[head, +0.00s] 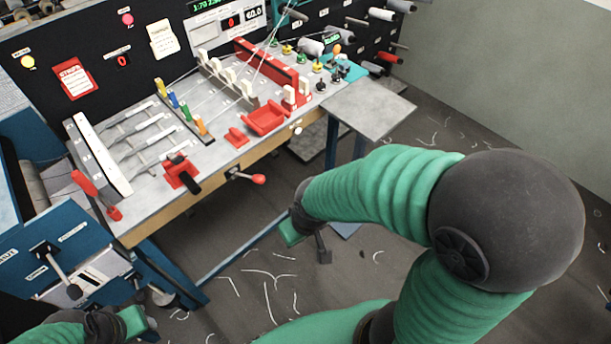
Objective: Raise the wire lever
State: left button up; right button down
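No readable label marks the wire lever, so I cannot tell which lever it is. A red-handled lever (84,182) leans at the left end of the loom table. A lever with a red ball knob (258,179) sticks out of the table's front edge. A black-handled lever on a red block (182,172) sits near the front edge. My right gripper (306,244) is in front of and below the table, empty, its fingers apart. My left gripper (142,326) is low at the bottom left, partly cut off, touching no lever; its opening is unclear.
The table (215,165) carries coloured pegs, red blocks and taut threads. A blue cabinet (30,290) with a dark-knobbed lever (48,250) stands at left. A black panel (90,55) rises behind. The floor (260,270) in front has only thread scraps.

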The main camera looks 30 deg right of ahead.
aim_at(258, 178)
jog(key=z, duration=0.7)
jog(key=i+l, duration=0.3)
jog(key=i+l+z, duration=0.1)
jog(key=i+l, duration=0.15)
jog(key=i, duration=0.25)
